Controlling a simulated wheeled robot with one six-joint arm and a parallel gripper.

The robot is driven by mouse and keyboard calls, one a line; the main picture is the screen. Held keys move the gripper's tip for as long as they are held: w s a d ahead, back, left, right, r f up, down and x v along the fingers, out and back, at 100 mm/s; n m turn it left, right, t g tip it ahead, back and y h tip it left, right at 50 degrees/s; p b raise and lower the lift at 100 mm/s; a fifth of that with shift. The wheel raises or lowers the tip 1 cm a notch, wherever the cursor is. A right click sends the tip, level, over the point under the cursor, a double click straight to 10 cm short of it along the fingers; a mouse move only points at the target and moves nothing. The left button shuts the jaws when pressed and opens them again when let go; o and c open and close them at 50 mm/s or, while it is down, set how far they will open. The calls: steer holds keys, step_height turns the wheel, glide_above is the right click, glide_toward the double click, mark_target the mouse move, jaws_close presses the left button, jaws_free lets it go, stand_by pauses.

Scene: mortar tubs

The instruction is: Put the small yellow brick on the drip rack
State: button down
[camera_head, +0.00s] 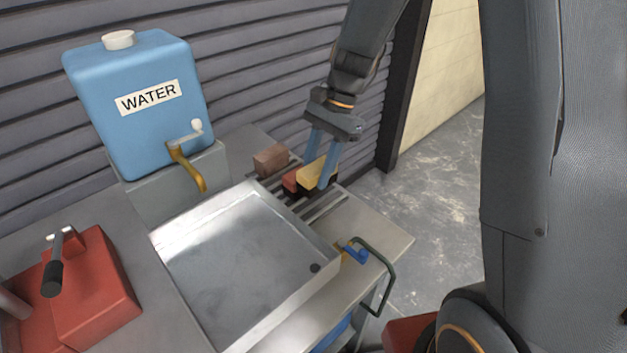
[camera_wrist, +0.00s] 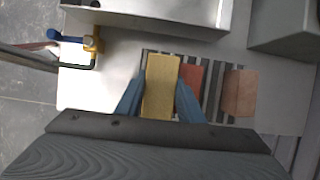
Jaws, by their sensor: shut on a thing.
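The small yellow brick (camera_head: 313,176) is between the two blue fingers of my gripper (camera_head: 318,165), which is shut on it. It also shows in the wrist view (camera_wrist: 161,88), held lengthwise between the fingers (camera_wrist: 160,100). The drip rack (camera_head: 325,206), a set of grey bars with dark gaps, is beneath the brick at the back right of the bench; its bars also show in the wrist view (camera_wrist: 212,85). I cannot tell whether the brick touches the bars.
A red brick (camera_wrist: 193,80) stands close beside the yellow one on the rack. A brown brick (camera_head: 270,160) is farther left on it. The metal basin (camera_head: 240,262) adjoins the rack. A blue water tank (camera_head: 140,105) with a tap stands behind left. Bare bars show at the rack's right.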

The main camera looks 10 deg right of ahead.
steer(key=shift+f+p, duration=0.45)
steer(key=shift+f, duration=1.9)
steer(key=shift+s+f, duration=0.1)
steer(key=shift+f, duration=0.15)
